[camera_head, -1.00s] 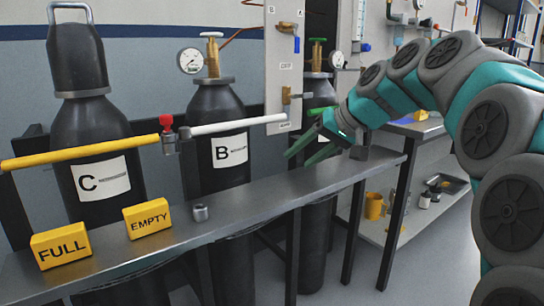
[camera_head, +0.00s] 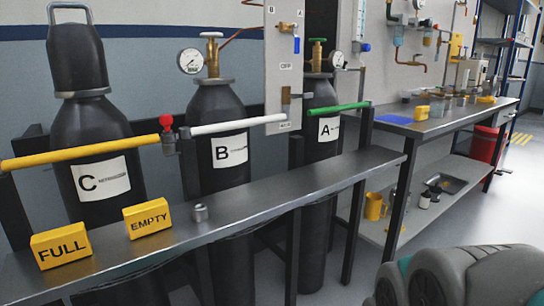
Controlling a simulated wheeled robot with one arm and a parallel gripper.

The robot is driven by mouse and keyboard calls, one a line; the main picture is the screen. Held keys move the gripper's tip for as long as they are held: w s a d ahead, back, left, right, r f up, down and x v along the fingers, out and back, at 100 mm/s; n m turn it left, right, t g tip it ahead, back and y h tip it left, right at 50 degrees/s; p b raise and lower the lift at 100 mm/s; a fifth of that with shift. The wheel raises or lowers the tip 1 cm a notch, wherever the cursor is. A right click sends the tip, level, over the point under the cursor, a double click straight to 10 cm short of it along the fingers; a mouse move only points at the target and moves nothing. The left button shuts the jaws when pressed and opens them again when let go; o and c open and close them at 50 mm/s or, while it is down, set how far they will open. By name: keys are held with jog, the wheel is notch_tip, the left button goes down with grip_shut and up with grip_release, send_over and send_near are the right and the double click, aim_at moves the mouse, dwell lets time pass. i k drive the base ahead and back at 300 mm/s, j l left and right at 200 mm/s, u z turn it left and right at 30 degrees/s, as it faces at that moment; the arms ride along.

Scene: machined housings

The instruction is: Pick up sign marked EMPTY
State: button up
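The yellow sign marked EMPTY (camera_head: 147,218) stands on the grey metal shelf (camera_head: 260,204) at the left, its lettering facing me. A second yellow sign, marked FULL (camera_head: 61,246), stands to its left, nearer the front edge. A small grey metal cylinder (camera_head: 200,212) stands just right of the EMPTY sign. Part of my arm shows at the lower right, well away from the signs. My gripper is out of the picture.
Black gas cylinders C (camera_head: 95,135), B (camera_head: 222,130) and A (camera_head: 319,170) stand behind the shelf. A yellow bar (camera_head: 80,153) crosses above the signs. The shelf's right half is clear. A workbench (camera_head: 450,122) stands at the right.

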aim_at(145, 219)
jog(key=j+u, duration=0.2)
jog(key=u, duration=1)
jog(key=j+u, duration=0.25)
jog(key=j, duration=0.65)
jog(key=i+j+u, duration=0.2)
jog(key=j, duration=0.65)
jog(key=k, duration=0.05)
